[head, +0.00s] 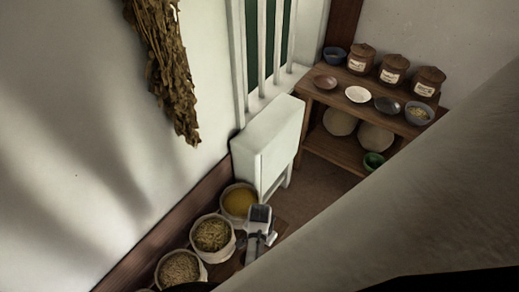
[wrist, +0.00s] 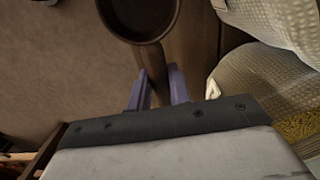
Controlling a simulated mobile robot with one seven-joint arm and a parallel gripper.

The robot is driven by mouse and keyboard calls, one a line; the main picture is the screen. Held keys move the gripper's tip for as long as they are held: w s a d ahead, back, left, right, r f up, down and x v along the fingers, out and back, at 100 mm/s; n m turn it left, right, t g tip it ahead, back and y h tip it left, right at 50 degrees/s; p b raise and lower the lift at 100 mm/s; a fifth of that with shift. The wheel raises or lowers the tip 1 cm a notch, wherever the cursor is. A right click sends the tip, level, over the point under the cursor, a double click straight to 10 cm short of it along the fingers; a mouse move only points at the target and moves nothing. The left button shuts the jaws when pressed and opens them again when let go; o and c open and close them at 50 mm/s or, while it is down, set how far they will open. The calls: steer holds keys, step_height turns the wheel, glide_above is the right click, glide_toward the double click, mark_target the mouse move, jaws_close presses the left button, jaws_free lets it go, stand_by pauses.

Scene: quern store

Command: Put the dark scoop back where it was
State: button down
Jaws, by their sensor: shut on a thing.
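My gripper (wrist: 158,88) is shut on the handle of the dark scoop (wrist: 141,36) in the wrist view. The scoop's round dark brown bowl points away from the gripper and is cut off by the top edge. Its handle runs between the two purple fingers. In the head view my grey wrist hangs beside the sacks, and I cannot make out the scoop there. Three open pale sacks stand in a row by the wall: one of yellow grain (head: 239,202), one of greenish stuff (head: 211,234) and one of brownish grain (head: 179,269).
A wooden shelf unit (head: 320,95) at the back right bears lidded brown jars (head: 392,70) and several small bowls. A pale box-like stand (head: 268,137) is between shelf and sacks. My arm hides the lower right.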

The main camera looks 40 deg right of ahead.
steer(key=shift+f, duration=2.1)
steer(key=shift+f+b, duration=0.2)
steer(key=shift+b, duration=0.1)
steer(key=c, duration=1.3)
jaws_free()
steer(key=shift+r, duration=0.1)
step_height(320, 180, up, 12)
steer(key=shift+r+p, duration=0.15)
steer(key=shift+p, duration=0.55)
